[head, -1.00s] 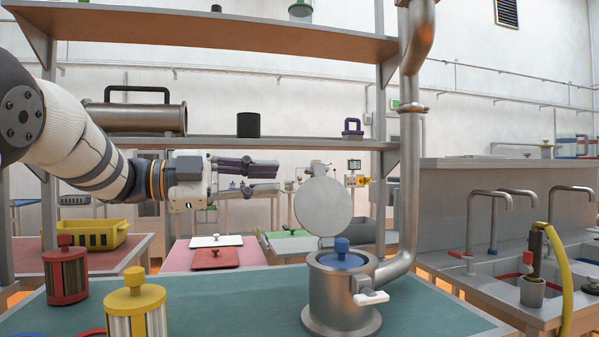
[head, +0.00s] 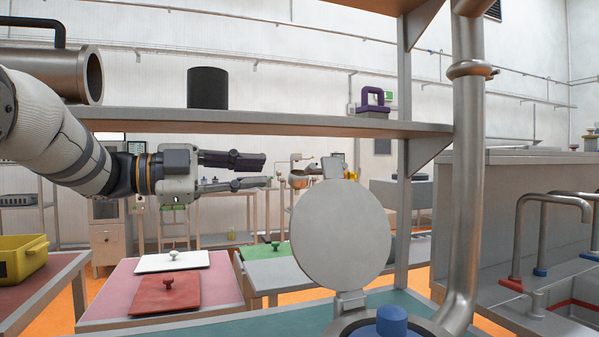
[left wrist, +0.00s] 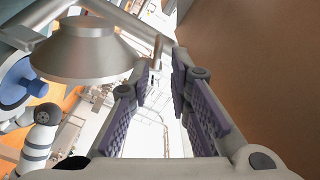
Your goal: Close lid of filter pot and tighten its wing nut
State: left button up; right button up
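The filter pot's round grey lid (head: 340,235) stands upright, open, on its hinge at the pot's back edge. The wing nut is out of view. My left gripper (head: 266,172) is open and empty, up and left of the lid and apart from it. Its two fingers stand apart in the left wrist view (left wrist: 166,62). A blue round part (left wrist: 18,82) shows at that view's left edge. My right gripper is not in view.
A thick steel pipe (head: 468,180) rises right of the lid.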

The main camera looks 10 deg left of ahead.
aim_at(304, 172)
pick_arm(q)
jog(key=x, duration=0.9)
jog(key=shift+w+d, duration=0.2)
jog(key=shift+d, duration=0.1)
jog(key=shift+c, duration=0.5)
grip_shut()
